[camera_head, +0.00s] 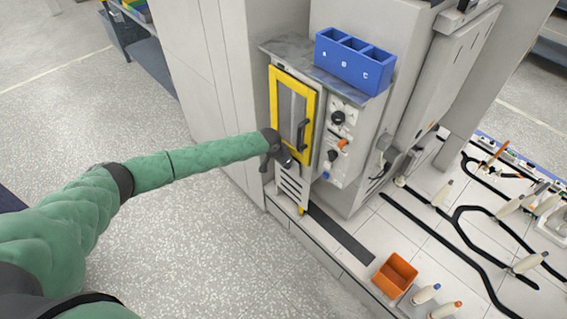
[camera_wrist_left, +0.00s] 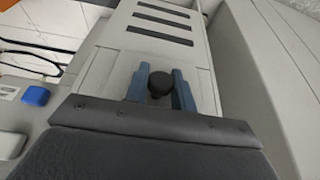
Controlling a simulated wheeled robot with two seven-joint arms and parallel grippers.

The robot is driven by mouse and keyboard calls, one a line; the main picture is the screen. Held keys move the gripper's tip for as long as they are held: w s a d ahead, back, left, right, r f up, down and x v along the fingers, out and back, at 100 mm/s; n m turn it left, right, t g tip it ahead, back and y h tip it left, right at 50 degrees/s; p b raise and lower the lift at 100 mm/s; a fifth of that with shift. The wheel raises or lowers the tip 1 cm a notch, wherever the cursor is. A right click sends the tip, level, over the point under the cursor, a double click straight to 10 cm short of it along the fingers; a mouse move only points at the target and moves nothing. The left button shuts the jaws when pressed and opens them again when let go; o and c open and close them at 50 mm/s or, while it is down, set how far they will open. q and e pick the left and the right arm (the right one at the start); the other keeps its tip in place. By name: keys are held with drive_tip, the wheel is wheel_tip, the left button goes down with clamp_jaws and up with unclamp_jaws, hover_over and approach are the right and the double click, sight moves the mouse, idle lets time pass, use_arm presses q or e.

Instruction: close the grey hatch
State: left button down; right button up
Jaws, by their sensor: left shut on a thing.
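The grey hatch (camera_head: 291,187) is a pale slotted panel low on the machine, below the yellow-framed door (camera_head: 276,96). In the left wrist view the hatch (camera_wrist_left: 130,58) fills the middle, with dark slots at the top and a round dark knob (camera_wrist_left: 160,84). My left gripper (camera_head: 287,161) is at the hatch's upper part in the head view and covers some of it. In the wrist view its two blue fingers (camera_wrist_left: 160,90) are shut on the knob, one on each side. I cannot tell how far the hatch stands open. My right gripper is not in view.
A blue bin (camera_head: 352,62) marked with letters stands on the machine's top. A control panel (camera_head: 343,138) with knobs is right of the yellow door. An orange box (camera_head: 394,275) and several bobbins stand on the white deck at the right. The floor at left is clear.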

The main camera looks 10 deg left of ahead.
use_arm(q)
drive_tip(key=c, duration=1.2)
unclamp_jaws()
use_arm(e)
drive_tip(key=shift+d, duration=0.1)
use_arm(q)
drive_tip(key=shift+r, duration=0.1)
drive_tip(key=shift+s+a+r, duration=0.1)
drive_tip(key=shift+a+r, duration=0.05)
drive_tip(key=shift+r, duration=0.1)
drive_tip(key=b+v, duration=0.2)
drive_tip(key=v, duration=0.5)
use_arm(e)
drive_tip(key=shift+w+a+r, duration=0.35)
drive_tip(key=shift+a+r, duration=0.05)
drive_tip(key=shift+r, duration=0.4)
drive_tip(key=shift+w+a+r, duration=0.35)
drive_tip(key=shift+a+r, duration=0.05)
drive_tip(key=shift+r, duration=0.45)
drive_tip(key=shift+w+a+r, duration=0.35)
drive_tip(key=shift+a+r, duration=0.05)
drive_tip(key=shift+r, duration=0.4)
